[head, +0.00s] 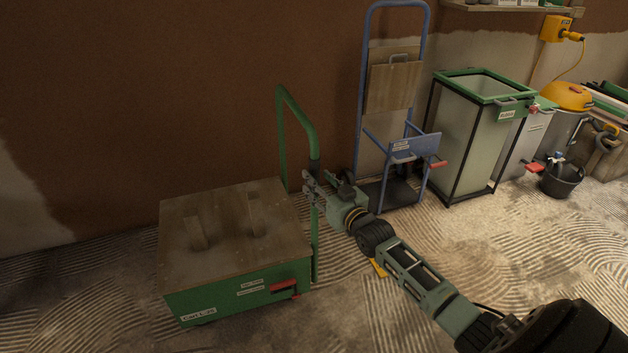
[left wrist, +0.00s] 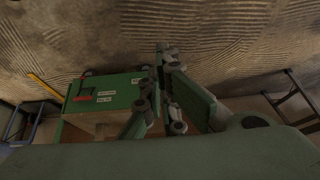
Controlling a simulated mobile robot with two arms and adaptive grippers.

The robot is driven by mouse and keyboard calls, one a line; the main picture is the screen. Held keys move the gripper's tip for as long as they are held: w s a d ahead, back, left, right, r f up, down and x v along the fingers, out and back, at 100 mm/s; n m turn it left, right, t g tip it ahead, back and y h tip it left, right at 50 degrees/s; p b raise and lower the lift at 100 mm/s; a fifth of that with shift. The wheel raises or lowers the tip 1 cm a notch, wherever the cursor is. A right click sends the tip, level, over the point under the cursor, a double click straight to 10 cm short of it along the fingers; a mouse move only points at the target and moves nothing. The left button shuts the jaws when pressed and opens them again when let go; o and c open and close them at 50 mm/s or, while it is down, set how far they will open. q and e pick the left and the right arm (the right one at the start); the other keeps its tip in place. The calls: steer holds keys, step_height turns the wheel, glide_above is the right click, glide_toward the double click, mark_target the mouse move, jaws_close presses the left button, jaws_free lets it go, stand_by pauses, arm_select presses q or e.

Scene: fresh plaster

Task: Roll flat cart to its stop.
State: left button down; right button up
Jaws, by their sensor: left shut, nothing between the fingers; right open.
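The flat cart (head: 235,230) stands on the floor at lower left in the head view, with a brown wooden top, green side and red lever (head: 284,285). Its green handle (head: 292,105) rises at its right end, with a dark grip section. My right gripper (head: 311,188) is open at the handle's near upright; I cannot tell if the upright is between the fingers. In the left wrist view, my left gripper (left wrist: 163,75) is shut and empty in front of the cart's green side (left wrist: 108,90). My left gripper is not in the head view.
A yellow floor strip (head: 378,267) lies right of the cart, partly behind my right arm. A blue hand truck (head: 358,100), a green-rimmed bin (head: 470,140) and a black bucket (head: 562,180) stand along the wall. The floor in front is clear.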

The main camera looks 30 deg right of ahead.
arm_select(q)
steer(key=shift+w+d+r+t+h+b, duration=0.1)
steer(key=shift+w+d+r+t, duration=0.25)
steer(key=shift+w, duration=0.45)
steer(key=shift+w+d+r+t+h+b, duration=0.1)
steer(key=shift+w+d+r+t+b, duration=0.1)
steer(key=shift+w+r+t, duration=0.45)
steer(key=shift+w+d+r+t+h+b, duration=0.1)
steer(key=shift+w+d+t, duration=0.15)
steer(key=shift+w, duration=0.75)
arm_select(e)
steer(key=shift+w, duration=1.35)
steer(key=shift+c, duration=0.5)
jaws_close()
